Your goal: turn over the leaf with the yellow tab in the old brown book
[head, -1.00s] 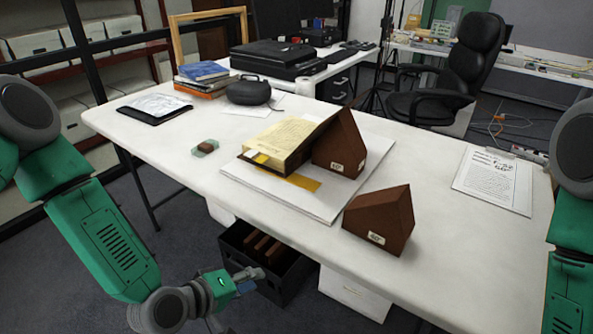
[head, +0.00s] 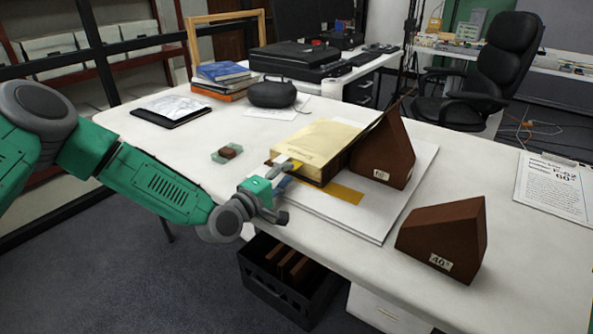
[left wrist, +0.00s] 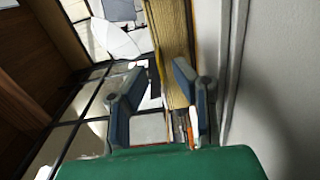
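The old brown book (head: 325,148) lies open on a white board on the table, its cream pages facing up. Its far-right side leans on a brown wedge (head: 385,155) labelled 60. My left gripper (head: 287,175) is at that corner, close to the tab. In the left wrist view its two blue-grey fingers (left wrist: 157,78) stand apart, with the edge of the book's pages (left wrist: 172,45) just beyond them. I cannot tell whether a finger touches the leaf. My right gripper is out of view.
A second brown wedge (head: 445,238) stands at the table's front right. A green dish with a brown block (head: 228,153) is left of the book. A dark crate (head: 290,285) sits on the floor below the front edge.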

